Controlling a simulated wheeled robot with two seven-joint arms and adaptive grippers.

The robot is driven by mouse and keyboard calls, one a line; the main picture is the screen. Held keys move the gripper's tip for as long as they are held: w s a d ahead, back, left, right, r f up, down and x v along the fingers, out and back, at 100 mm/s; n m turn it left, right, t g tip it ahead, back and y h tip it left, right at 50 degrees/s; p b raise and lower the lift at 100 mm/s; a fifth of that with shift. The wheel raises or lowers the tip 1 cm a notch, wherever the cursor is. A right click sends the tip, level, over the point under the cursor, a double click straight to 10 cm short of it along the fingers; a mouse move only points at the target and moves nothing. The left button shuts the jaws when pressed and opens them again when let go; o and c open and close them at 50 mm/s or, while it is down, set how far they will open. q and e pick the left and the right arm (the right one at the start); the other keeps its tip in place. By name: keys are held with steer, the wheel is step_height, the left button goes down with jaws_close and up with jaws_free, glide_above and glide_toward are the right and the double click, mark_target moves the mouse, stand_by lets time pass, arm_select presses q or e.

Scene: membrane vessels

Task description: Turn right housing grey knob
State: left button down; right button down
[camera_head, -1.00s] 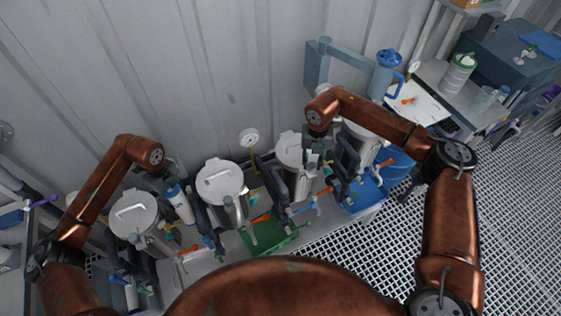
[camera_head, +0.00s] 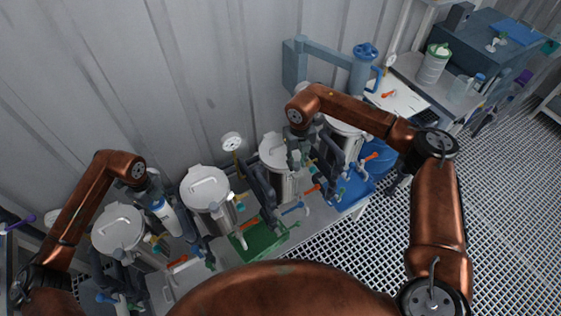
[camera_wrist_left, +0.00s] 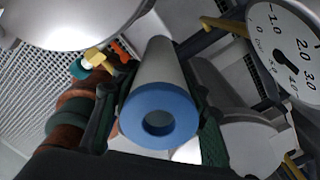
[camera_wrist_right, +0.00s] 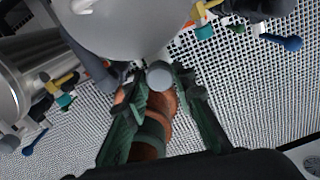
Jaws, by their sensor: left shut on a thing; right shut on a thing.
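My left gripper (camera_wrist_left: 158,112) is shut on a pale cylinder with a blue ring-shaped end (camera_wrist_left: 158,118). In the head view this cylinder (camera_head: 167,214) shows tilted between two steel vessels. My right gripper (camera_wrist_right: 160,92) is shut on a small round grey knob (camera_wrist_right: 159,77), seen between its fingertips beside a large pale rounded surface. In the head view my right gripper (camera_head: 297,152) is at the right side of a lidded steel housing (camera_head: 274,150). The knob is hidden there, and I cannot tell its turn angle.
Other steel vessels stand along the bench: far left (camera_head: 118,230), middle (camera_head: 206,188) and right (camera_head: 347,126). A pressure gauge (camera_head: 232,142) stands behind them. Pipes and valves crowd the gaps.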

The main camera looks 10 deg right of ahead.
mark_target(297, 164)
steer(key=shift+w+r, duration=0.1)
steer(key=c, duration=1.6)
jaws_free()
step_height(297, 164, up, 12)
